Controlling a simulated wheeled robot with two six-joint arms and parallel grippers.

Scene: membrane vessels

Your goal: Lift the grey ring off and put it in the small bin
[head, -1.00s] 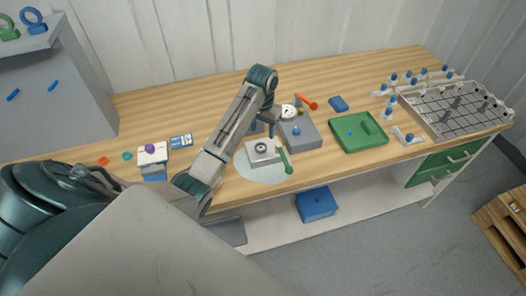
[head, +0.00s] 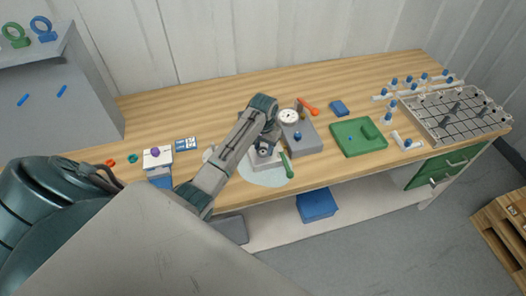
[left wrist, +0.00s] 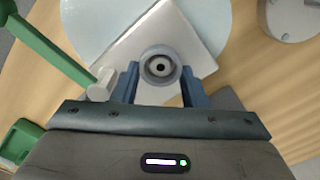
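The grey ring (left wrist: 160,66) sits on a square white block (left wrist: 190,32) with a dark hole at its centre. In the head view the ring (head: 264,152) shows just under my left gripper (head: 267,143). I cannot tell which is the small bin. My right gripper is not in view.
The block stands on a pale round mat (head: 262,178). A green handle (head: 287,166) sticks out beside it. A grey box with a round gauge (head: 289,116) stands close on the right. A green tray (head: 358,138) and a wire rack (head: 455,113) are further right.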

